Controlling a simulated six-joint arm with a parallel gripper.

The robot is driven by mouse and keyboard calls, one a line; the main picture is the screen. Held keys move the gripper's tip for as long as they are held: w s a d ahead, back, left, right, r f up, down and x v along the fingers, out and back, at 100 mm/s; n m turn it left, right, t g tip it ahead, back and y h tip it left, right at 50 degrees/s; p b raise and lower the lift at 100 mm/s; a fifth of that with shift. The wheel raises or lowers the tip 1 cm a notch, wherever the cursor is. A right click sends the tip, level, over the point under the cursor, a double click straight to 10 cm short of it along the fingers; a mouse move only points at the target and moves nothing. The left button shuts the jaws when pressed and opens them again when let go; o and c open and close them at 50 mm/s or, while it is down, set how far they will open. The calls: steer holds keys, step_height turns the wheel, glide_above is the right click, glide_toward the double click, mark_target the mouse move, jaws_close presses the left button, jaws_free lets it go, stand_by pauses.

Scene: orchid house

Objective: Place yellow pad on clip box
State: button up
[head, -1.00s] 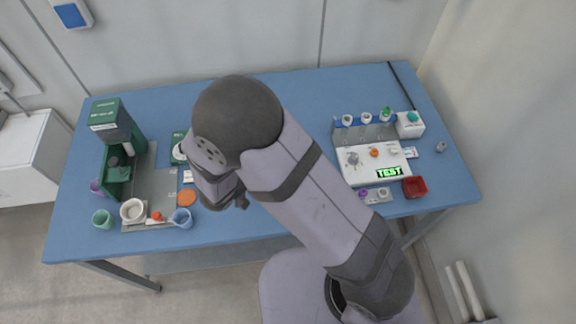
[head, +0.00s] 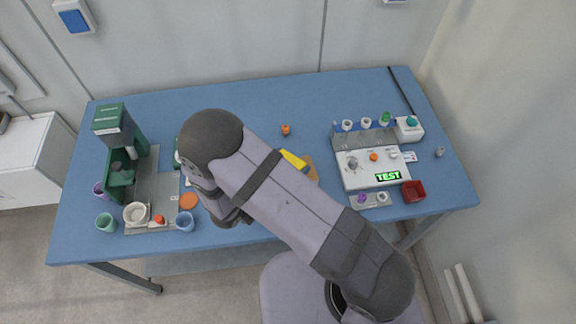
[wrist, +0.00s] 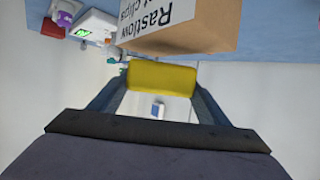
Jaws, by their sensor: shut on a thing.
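My gripper (wrist: 161,82) is shut on the yellow pad (wrist: 160,75) in the wrist view, with one finger at each end of it. The clip box (wrist: 200,36), brown cardboard with a white label reading "Rastlow" and "clips", is just above the pad in that picture. The pad and box edges lie close there; I cannot tell whether they touch.
The white TEST device (head: 360,172) and red tray (head: 413,191) are at right. A green machine (head: 120,165) and several cups stand at left. The table's back middle is mostly clear.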

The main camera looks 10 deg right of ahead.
steer(key=shift+f, duration=1.05)
steer(key=shift+f, duration=0.15)
steer(key=o, duration=1.1)
steer(key=shift+c, duration=0.2)
steer(key=shift+r, duration=0.2)
steer(key=b+v, duration=0.4)
steer(key=v, duration=0.8)
